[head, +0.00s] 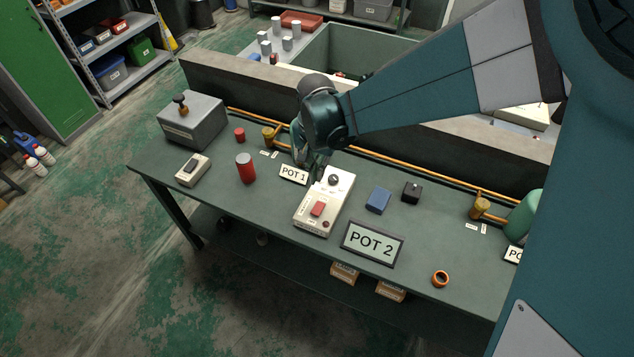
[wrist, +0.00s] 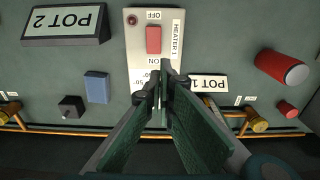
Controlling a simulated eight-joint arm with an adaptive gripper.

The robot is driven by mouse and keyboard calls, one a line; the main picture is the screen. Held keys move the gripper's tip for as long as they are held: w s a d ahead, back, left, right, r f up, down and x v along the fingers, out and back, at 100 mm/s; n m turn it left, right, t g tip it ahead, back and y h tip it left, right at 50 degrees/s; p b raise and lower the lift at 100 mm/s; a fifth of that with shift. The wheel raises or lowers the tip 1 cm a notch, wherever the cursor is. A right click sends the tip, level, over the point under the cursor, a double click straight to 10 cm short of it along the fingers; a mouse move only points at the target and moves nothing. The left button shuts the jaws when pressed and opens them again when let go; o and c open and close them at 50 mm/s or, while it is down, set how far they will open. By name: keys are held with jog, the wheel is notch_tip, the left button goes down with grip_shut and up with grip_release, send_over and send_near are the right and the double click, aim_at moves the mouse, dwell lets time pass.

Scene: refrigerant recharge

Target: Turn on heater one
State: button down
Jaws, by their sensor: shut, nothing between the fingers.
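The heater control box (head: 309,222) is a pale panel on the bench, labelled HEATER 1 in the wrist view (wrist: 137,55). Its red switch (head: 317,209) also shows in the wrist view (wrist: 154,40), between the marks OFF and ON. I cannot tell which way it is tipped. A dark red lamp (head: 326,224) sits at the box's near end and looks unlit. A round knob (head: 333,180) is at the far end. My gripper (wrist: 164,72) is shut and empty, above the knob end of the box, on the ON side of the switch. It hides the knob in the wrist view.
The POT 2 sign (head: 372,243) stands close to the box, the POT 1 label (head: 293,174) beside its far end. A blue block (head: 378,200), black knob box (head: 412,192) and red cylinder (head: 245,169) are nearby. An orange pipe (head: 390,158) runs along the back.

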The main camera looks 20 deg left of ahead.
jog(key=shift+w+r, duration=0.15)
jog(key=shift+r, duration=0.6)
jog(key=shift+w+r, duration=0.1)
jog(key=shift+r, duration=0.65)
jog(key=d+r+t+b, duration=0.1)
jog(key=d+r, duration=0.3)
jog(key=d, duration=0.4)
jog(key=d+r+t+y, duration=0.1)
jog(key=d+r, duration=0.3)
jog(key=d, duration=0.5)
jog(key=d+r+t+b, duration=0.1)
jog(key=d+r, duration=0.3)
jog(key=d, duration=0.4)
jog(key=s+d+t, duration=0.1)
jog(key=s+d, duration=0.3)
jog(key=d, duration=0.3)
jog(key=s+d+t+b, duration=0.1)
jog(key=s+d, duration=0.3)
jog(key=d, duration=0.4)
jog(key=s+d+r+t+h, duration=0.1)
jog(key=s+d, duration=0.3)
jog(key=d, duration=0.4)
jog(key=shift+d+t, duration=0.2)
jog(key=shift+t, duration=0.1)
